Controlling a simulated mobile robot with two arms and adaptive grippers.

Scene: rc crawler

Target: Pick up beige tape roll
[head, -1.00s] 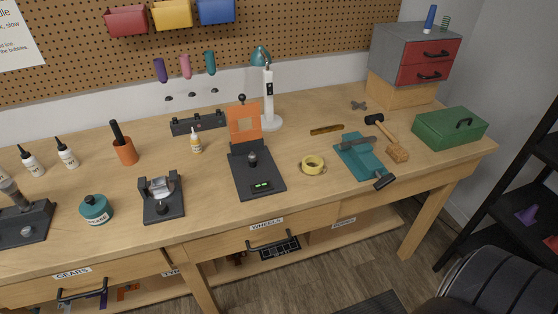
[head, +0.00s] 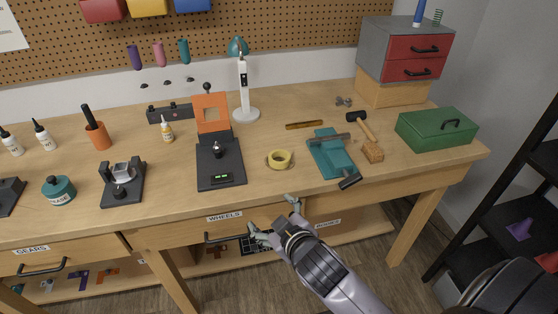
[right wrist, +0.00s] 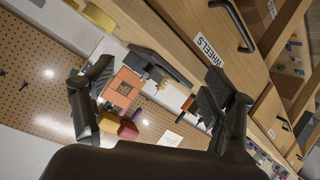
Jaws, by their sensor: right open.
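The beige tape roll (head: 279,159) looks yellowish and lies flat on the workbench in the head view, between a black scale-like device and a teal tool. My right gripper (head: 272,216) is in front of the bench edge, below the roll in the picture and apart from it. It is open and empty. The right wrist view shows its two dark fingers (right wrist: 150,95) spread wide, with the bench front and pegboard between and behind them. I cannot make out the tape roll in that view. My left gripper is not in view.
The black device with an orange plate (head: 220,165) stands left of the roll. The teal tool (head: 331,156) lies to its right, near a mallet (head: 370,150) and a green box (head: 437,130). The WHEELS drawer (head: 190,232) is below the bench edge. Bare tabletop surrounds the roll.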

